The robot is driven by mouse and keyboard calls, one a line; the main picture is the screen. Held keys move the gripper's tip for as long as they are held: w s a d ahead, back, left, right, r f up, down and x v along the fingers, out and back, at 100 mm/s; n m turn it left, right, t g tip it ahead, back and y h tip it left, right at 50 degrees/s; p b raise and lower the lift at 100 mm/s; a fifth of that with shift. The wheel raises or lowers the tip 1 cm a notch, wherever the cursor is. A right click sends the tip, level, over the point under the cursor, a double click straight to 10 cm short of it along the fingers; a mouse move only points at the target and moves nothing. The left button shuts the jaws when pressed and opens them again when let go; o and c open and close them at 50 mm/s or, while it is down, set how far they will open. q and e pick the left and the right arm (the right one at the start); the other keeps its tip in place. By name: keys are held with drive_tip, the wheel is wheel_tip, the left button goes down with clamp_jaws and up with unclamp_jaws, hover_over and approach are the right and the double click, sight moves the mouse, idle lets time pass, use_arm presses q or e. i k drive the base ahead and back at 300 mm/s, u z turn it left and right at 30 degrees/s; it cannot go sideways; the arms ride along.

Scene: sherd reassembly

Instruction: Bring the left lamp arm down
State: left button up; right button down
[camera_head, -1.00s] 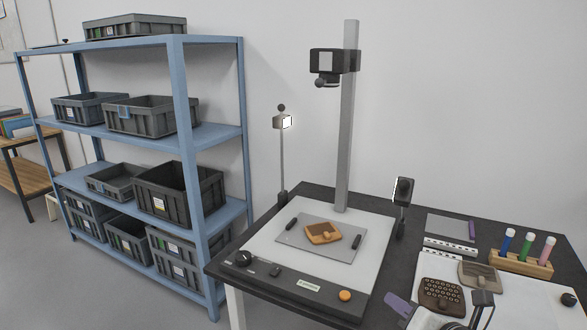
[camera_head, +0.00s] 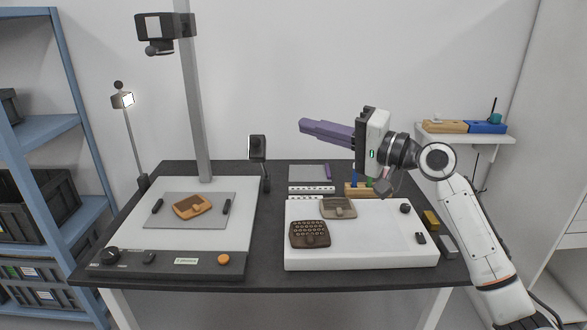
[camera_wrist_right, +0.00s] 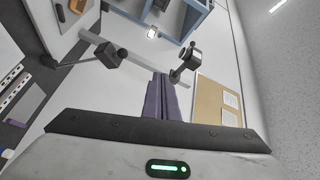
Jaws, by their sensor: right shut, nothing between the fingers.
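The left lamp (camera_head: 122,100) stands at the back left of the copy stand, its small lit head on top of a thin upright arm (camera_head: 133,145). The lit left lamp also shows small at the top of the right wrist view (camera_wrist_right: 152,33). The right lamp (camera_head: 257,148) stands right of the column, and its dark head shows in the wrist view (camera_wrist_right: 105,52). My right gripper (camera_head: 303,126) is shut and empty, its purple fingers pointing left above the back of the table, well apart from the left lamp. My left gripper is out of view.
The copy stand's column (camera_head: 194,110) with its camera (camera_head: 163,26) rises between the lamps. An orange-brown sherd (camera_head: 191,206) lies on the grey plate. More sherds (camera_head: 309,234) lie on the white board at right. A blue shelf (camera_head: 66,75) stands left of the table.

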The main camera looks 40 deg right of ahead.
sight(121, 100)
drive_tip(key=u, duration=0.55)
drive_tip(key=i, duration=2)
drive_tip(key=z, duration=0.45)
